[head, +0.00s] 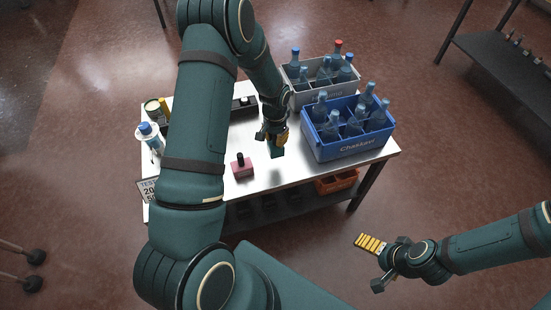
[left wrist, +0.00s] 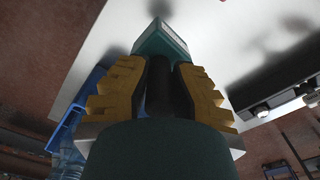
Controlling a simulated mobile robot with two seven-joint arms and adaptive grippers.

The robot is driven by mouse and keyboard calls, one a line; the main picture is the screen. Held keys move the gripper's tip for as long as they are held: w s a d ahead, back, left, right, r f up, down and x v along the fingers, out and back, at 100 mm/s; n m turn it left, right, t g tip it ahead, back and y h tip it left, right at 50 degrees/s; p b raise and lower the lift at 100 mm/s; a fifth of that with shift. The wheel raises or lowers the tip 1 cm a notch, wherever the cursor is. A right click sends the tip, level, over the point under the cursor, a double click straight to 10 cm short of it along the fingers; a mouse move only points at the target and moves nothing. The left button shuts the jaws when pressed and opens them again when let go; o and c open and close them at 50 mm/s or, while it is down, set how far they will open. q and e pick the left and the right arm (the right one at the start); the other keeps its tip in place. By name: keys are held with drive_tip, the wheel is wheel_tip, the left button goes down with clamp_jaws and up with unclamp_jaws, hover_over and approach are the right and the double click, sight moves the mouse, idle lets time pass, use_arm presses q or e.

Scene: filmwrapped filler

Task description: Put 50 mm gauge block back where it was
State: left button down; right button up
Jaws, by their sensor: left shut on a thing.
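My left gripper (head: 273,134) is shut on a green block with a black handle (head: 277,151), over the white table. In the left wrist view the yellow fingers (left wrist: 160,90) close on the black handle, and the green block (left wrist: 160,45) with a small label shows beyond them. I cannot read the label, so I cannot tell its size. A pink block with a black knob (head: 242,167) stands on the table to the left of the held block. My right gripper (head: 372,244) is off to the right of the table, over the floor, with nothing visible in it.
A blue crate of bottles (head: 349,151) stands right of the left gripper, with a grey crate of bottles (head: 325,94) behind. A black case (head: 243,107) lies at the table's back, also in the wrist view (left wrist: 265,100). Jars, a bottle (head: 149,140) and a sign (head: 147,190) line the left edge.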

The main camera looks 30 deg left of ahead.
sight(276, 152)
use_arm(q)
wheel_tip(276, 152, down, 8)
drive_tip(key=shift+r+b, duration=0.15)
drive_tip(key=shift+b, duration=0.45)
drive_tip(key=shift+r, duration=0.1)
drive_tip(key=c, duration=1.3)
unclamp_jaws()
drive_tip(key=shift+f, duration=0.2)
drive_tip(key=o, duration=0.3)
drive_tip(key=shift+o, duration=0.2)
drive_tip(key=shift+r, duration=0.15)
